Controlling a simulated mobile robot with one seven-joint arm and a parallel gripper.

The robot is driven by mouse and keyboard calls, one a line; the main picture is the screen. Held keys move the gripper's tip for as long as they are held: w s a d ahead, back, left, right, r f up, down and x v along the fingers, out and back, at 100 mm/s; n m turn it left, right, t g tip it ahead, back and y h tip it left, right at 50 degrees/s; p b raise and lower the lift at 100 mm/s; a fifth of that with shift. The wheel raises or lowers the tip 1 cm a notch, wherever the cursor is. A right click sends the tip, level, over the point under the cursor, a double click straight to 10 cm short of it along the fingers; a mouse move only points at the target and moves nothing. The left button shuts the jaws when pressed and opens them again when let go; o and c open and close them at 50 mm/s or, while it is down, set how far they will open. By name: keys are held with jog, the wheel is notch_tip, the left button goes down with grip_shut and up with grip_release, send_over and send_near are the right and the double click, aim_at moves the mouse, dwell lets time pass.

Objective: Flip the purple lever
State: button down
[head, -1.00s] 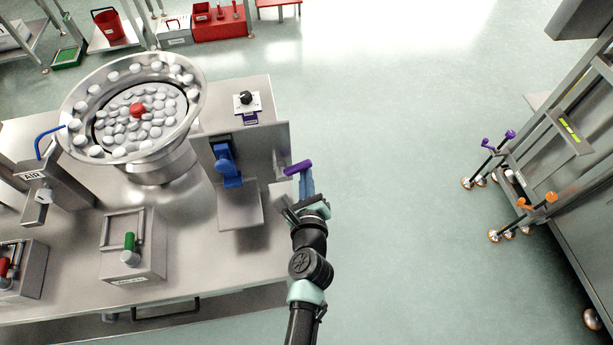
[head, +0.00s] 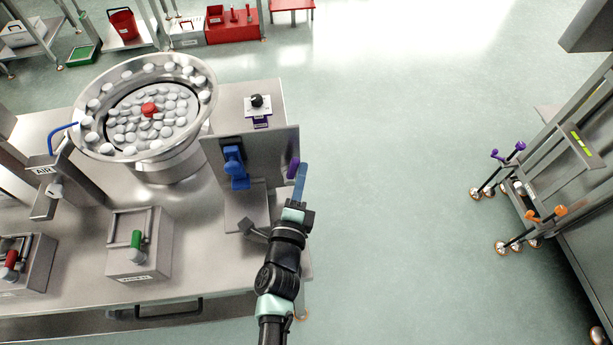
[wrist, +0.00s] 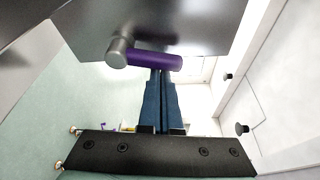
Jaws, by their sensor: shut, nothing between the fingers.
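The purple lever (head: 293,168) is on the right end of the upright metal panel on the table. In the head view it looks short and stands steeply against the panel's edge. In the wrist view the lever (wrist: 155,60) is a purple bar lying across the picture, with a round metal pivot at its left end. My gripper (head: 302,168) is shut and empty, with blue fingers just right of the lever. In the wrist view my fingertips (wrist: 161,72) meet the lever's edge; I cannot tell whether they touch it.
The metal panel (head: 270,150) carries a blue lever (head: 234,165) on its front. A black knob box (head: 257,104) stands behind it. A bowl (head: 79,133) of white caps and a green-handled box (head: 138,262) are to the left.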

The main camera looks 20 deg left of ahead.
jog(key=shift+s+a+r+n+t+b, duration=0.15)
jog(key=shift+a+n+t+b, duration=0.1)
jog(key=shift+n, duration=0.25)
jog(key=shift+s+a+f+n+t+b, duration=0.15)
jog(key=shift+a+n+b, duration=0.1)
jog(key=shift+n, duration=0.25)
jog(key=shift+r, duration=0.2)
